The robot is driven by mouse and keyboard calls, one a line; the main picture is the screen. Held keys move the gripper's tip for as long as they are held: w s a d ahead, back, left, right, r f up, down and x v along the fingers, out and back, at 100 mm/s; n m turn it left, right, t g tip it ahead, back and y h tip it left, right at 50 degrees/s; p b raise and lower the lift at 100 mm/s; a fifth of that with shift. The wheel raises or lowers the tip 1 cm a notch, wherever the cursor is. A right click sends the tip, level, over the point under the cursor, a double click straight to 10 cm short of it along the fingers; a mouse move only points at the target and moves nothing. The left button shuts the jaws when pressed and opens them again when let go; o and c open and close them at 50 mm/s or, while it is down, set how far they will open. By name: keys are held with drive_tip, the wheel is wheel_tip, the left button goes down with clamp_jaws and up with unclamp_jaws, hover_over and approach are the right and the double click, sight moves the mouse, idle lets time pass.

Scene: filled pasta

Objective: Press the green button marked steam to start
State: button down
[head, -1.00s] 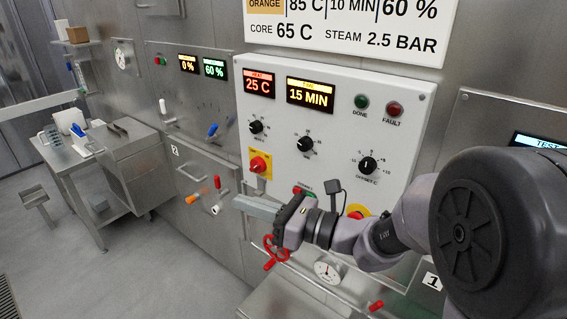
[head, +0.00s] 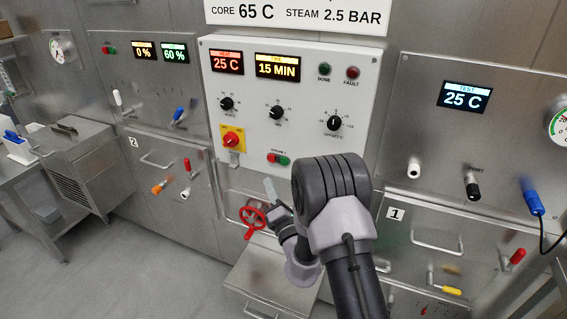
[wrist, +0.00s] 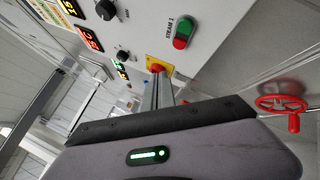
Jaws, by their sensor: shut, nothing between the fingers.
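The green steam button (head: 284,161) is the right half of a red and green pair low on the white control panel. In the wrist view the green button (wrist: 180,43) sits beside its red partner (wrist: 185,26), under a "STEAM 1" label. In the wrist view my gripper's fingers (wrist: 161,80) point towards the panel, apart from the button. My arm hides part of the panel's lower right.
A red and yellow rotary switch (head: 233,139) is left of the button. A red handwheel (head: 253,217) is close to my gripper, below left. Three black knobs are above. A steel box (head: 270,279) juts out below. The panel around the button is flat.

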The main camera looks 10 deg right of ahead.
drive_tip(key=w+d, duration=0.1)
drive_tip(key=w, duration=0.1)
drive_tip(key=w+d, duration=0.2)
drive_tip(key=w+d+p, duration=0.1)
drive_tip(key=w+d, duration=0.1)
drive_tip(key=shift+w, duration=0.3)
drive_tip(key=shift+w, duration=0.1)
idle(1.8)
drive_tip(key=shift+w+d, duration=0.15)
drive_tip(key=shift+w, duration=0.1)
drive_tip(key=shift+w+d, duration=0.25)
drive_tip(key=shift+w, duration=0.1)
idle(0.6)
drive_tip(key=shift+s, duration=0.1)
drive_tip(key=shift+s+a, duration=0.45)
drive_tip(key=shift+s, duration=0.15)
drive_tip(key=s+a, duration=0.1)
drive_tip(key=s, duration=0.1)
drive_tip(key=s+a, duration=0.2)
idle(0.6)
